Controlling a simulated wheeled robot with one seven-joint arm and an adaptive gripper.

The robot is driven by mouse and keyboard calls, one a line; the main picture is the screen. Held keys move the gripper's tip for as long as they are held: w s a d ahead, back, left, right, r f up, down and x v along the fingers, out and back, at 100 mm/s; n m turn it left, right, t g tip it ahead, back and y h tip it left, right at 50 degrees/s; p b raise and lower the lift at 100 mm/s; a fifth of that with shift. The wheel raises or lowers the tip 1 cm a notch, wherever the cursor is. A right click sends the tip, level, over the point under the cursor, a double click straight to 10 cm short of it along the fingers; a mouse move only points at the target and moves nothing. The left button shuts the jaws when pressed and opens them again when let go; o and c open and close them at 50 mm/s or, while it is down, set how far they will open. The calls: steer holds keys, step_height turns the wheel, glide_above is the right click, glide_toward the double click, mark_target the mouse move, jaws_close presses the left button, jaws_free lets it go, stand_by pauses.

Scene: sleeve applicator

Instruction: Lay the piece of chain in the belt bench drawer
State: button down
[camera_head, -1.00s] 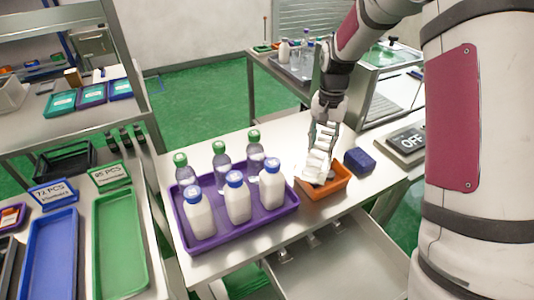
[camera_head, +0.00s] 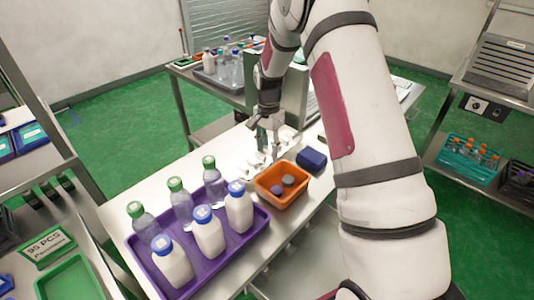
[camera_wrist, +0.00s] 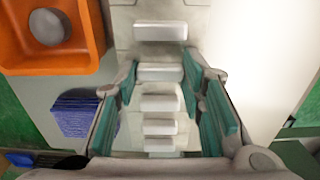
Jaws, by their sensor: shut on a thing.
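The piece of chain (camera_head: 254,164) is a row of white links. In the wrist view the chain (camera_wrist: 160,103) runs lengthwise between the teal pads of my gripper (camera_wrist: 163,75). In the head view my gripper (camera_head: 268,146) points down and is shut on the chain, behind the orange bin at the back of the bench; whether the chain touches the top is unclear. The open belt bench drawer (camera_head: 300,268) shows below the bench's front edge, partly hidden by my arm.
The orange bin (camera_head: 263,189) holds small round grey and purple pieces. A dark blue block (camera_head: 311,160) lies right of it. A purple tray (camera_head: 262,226) with several bottles fills the front left of the bench. A loaded second table (camera_head: 190,72) stands behind.

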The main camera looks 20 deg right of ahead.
mark_target(268, 149)
steer(key=shift+f, duration=1.55)
steer(key=shift+f, duration=0.15)
steer(key=c, duration=1.1)
jaws_free()
steer(key=shift+o, duration=0.2)
